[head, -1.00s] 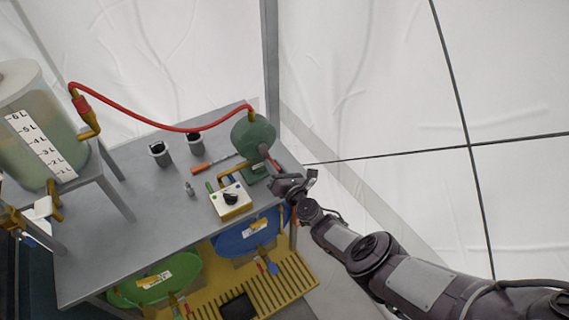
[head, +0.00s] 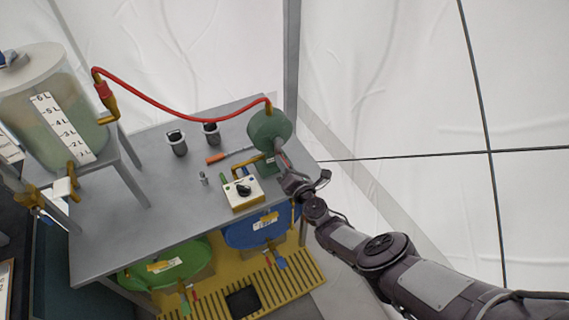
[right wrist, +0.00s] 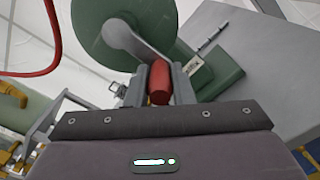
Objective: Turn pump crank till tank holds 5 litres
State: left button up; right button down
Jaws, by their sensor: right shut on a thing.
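The tank (head: 120,140) is a translucent cylinder at the left of the head view, on a raised grey stand. Its white scale (head: 65,128) runs up to 6 L. Greenish liquid shows inside; its exact level is hard to read. The round green pump (head: 268,128) stands at the table's right end and also shows in the right wrist view (right wrist: 95,20). Its grey crank arm (right wrist: 128,42) ends in a red handle (right wrist: 159,84). My right gripper (head: 292,181) is shut on this handle, with a finger on either side (right wrist: 158,78). My left gripper is not in view.
A red hose (head: 185,126) links pump and tank. On the grey table (head: 140,215) are two dark-topped cups (head: 176,143), a screwdriver (head: 216,157) and a switch box (head: 243,190). Green (head: 170,262) and blue (head: 245,232) containers sit below.

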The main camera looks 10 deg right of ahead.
jog(key=c, duration=1.3)
grip_release()
jog(key=shift+o, duration=0.2)
jog(key=shift+s+d+p, duration=0.1)
jog(key=shift+s+p, duration=0.1)
jog(key=shift+p, duration=0.1)
jog(key=p+v, duration=0.4)
jog(key=v, duration=0.3)
jog(key=shift+s, duration=0.2)
